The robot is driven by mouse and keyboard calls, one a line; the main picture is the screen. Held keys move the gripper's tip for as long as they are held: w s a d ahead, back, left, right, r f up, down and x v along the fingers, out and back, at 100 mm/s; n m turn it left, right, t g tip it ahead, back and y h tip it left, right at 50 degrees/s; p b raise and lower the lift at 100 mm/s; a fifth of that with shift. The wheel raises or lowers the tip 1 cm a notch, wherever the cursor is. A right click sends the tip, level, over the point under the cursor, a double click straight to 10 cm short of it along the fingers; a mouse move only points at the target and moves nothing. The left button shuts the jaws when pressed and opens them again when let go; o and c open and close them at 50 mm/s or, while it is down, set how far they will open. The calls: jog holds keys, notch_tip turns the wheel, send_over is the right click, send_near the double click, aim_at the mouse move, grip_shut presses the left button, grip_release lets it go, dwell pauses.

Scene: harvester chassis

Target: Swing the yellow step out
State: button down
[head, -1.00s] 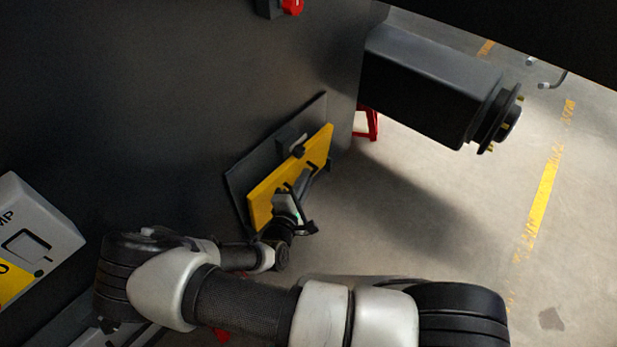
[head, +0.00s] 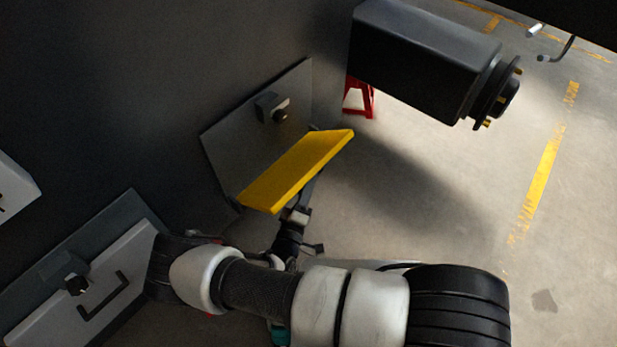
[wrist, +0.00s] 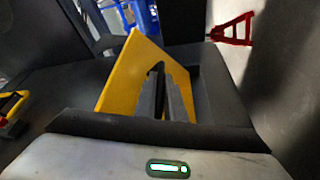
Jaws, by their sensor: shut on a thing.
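The yellow step (head: 297,170) is a flat panel in front of a dark mounting plate (head: 225,140) on the chassis side. It is tilted out from the plate, with its broad face turned upward in the head view. My gripper (head: 308,186) is at the near side of the step, below its outer edge. In the wrist view, the fingers (wrist: 166,98) reach to the yellow step (wrist: 120,78) at its dark handle (wrist: 156,69). They are shut on the handle, though the fingers partly hide the contact.
A dark latch block (head: 271,107) sits on the plate above the step. A black axle housing with a hub (head: 425,65) juts out at upper right, with a red stand (head: 360,98) beneath. A grey panel with a handle (head: 95,290) is at lower left. Floor at right is open.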

jog(key=shift+s+d+f+m+t+h+b, duration=0.15)
jog(key=shift+f+m+h+b, duration=0.1)
jog(key=shift+f+m+b, duration=0.5)
jog(key=shift+s+f+m+t+h+b, duration=0.15)
jog(key=shift+f+m+h+b, duration=0.2)
jog(key=shift+f+m, duration=0.7)
jog(key=shift+w, duration=0.1)
jog(key=c, duration=2.1)
grip_release()
jog(key=shift+f, duration=0.15)
